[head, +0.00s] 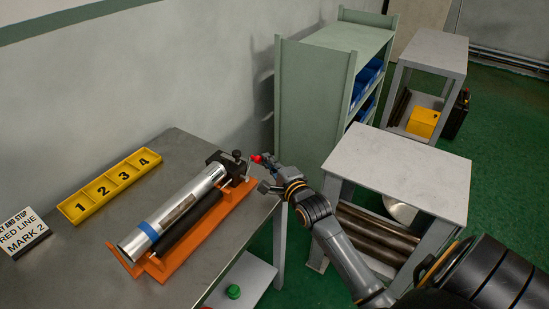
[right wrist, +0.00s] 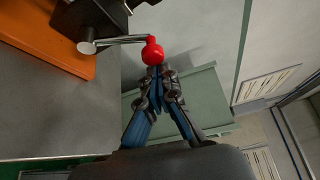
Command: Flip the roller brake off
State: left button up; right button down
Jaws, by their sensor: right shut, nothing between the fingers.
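The roller brake is a lever with a red ball knob (head: 257,158) at the far end of the orange roller stand (head: 168,264). In the right wrist view the red knob (right wrist: 152,53) sits on a thin metal arm (right wrist: 118,40) that runs to a pivot beside a black block. A shiny pipe (head: 170,215) with a blue band lies on the stand's rollers. My right gripper (head: 268,170) is at the knob, past the table's edge. In the right wrist view its fingertips (right wrist: 156,78) are closed together right at the knob, with nothing between them. My left gripper is not in view.
The grey table (head: 95,262) holds a yellow numbered tray (head: 75,211) and a lettered sign (head: 22,233). A green cabinet (head: 308,95) stands behind my right gripper. A smaller grey table (head: 400,170) with pipes below stands at right.

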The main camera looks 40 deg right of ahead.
jog(key=shift+f, duration=0.1)
jog(key=shift+s+a+r+n, duration=0.1)
jog(key=shift+a+r+n, duration=0.2)
jog(key=shift+n, duration=0.3)
dwell(0.3)
jog(key=n, duration=0.1)
jog(key=a+n+t, duration=0.1)
jog(key=a+n+t+b, duration=0.1)
jog(key=shift+s+r, duration=0.25)
jog(key=shift+s, duration=0.15)
jog(key=shift+s+a+n+t+y+b, duration=0.25)
jog(key=shift+a+n+t+y+b, duration=0.35)
jog(key=shift+n, duration=0.7)
jog(key=shift+s+a+n+t+y+b, duration=0.4)
jog(key=shift+a+n+b, duration=0.35)
jog(key=shift+n, duration=0.55)
jog(key=shift+s+a+n+t+y+b, duration=0.25)
jog(key=shift+a+n+t+b, duration=0.4)
jog(key=shift+n, duration=0.65)
jog(key=shift+w, duration=0.1)
